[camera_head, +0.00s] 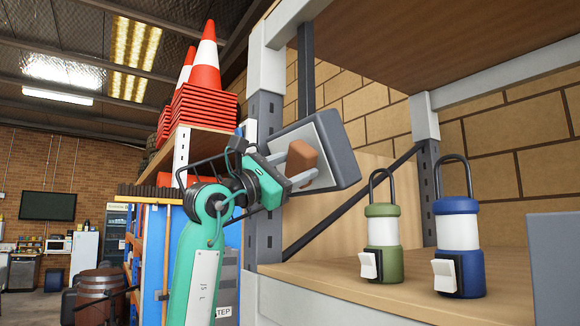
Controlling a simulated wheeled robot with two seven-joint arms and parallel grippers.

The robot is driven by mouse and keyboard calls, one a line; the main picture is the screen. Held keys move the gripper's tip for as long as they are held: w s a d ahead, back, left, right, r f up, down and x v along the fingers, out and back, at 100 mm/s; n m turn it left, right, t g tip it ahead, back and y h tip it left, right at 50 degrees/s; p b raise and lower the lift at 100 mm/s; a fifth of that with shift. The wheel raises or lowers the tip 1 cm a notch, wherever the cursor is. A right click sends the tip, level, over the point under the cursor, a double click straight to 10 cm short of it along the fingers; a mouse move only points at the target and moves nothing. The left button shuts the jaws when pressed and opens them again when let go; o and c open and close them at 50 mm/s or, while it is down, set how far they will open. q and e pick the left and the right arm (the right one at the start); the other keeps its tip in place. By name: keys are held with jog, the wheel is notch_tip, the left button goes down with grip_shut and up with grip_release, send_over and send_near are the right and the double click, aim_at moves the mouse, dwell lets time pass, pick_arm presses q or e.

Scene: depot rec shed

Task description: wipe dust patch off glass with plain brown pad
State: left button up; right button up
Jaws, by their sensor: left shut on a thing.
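My left gripper (301,167) comes in from the left, raised at the shelf post. It is shut on the plain brown pad (302,154), a small brown block between its fingers. Right behind the pad is a tilted, thick dark grey box (343,145) with a pale flat face (331,133), which looks like the glass. The pad overlaps this face in the picture; I cannot tell if they touch. I cannot make out a dust patch; the pad and fingers cover part of the face. My right gripper is not in view.
A green lantern (383,232) and a blue lantern (458,234) stand on the wooden shelf (325,277). A grey block (555,265) is at the right edge. A grey shelf post (265,225) stands beside my gripper. Red cones (205,70) stand behind, left.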

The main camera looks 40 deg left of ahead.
pick_arm(q)
jog(key=shift+w, duration=0.15)
dwell(0.5)
jog(key=shift+p+x, duration=0.65)
jog(key=shift+x, duration=0.25)
